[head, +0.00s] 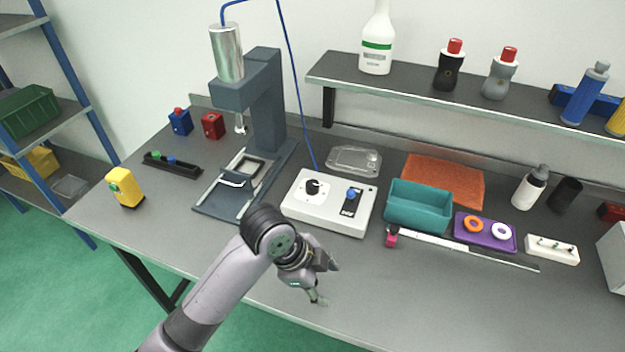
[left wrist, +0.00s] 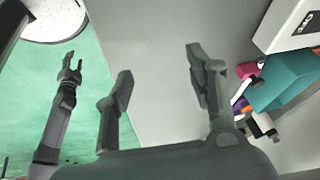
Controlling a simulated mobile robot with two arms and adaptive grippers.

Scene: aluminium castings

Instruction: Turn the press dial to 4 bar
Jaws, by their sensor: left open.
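The press dial (head: 313,187) is a black round knob on the left of the white control box (head: 296,208), in front of the press column. Its setting is too small to read. My left gripper (head: 328,283) is open and empty, in front of the box and apart from it, over the bare table. In the left wrist view, its two fingers (left wrist: 160,80) stand wide apart, with a corner of the white box (left wrist: 283,32) at the upper right; the dial is not visible there. My right gripper (left wrist: 71,66) shows at the left of that view, over the green floor, its fingers apart.
A blue switch (head: 350,194) sits right of the dial. The grey press (head: 265,110) stands behind left. A teal bin (head: 418,207), a purple tray (head: 484,239) and a small pink-and-black item (head: 392,236) lie to the right. The table front is clear.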

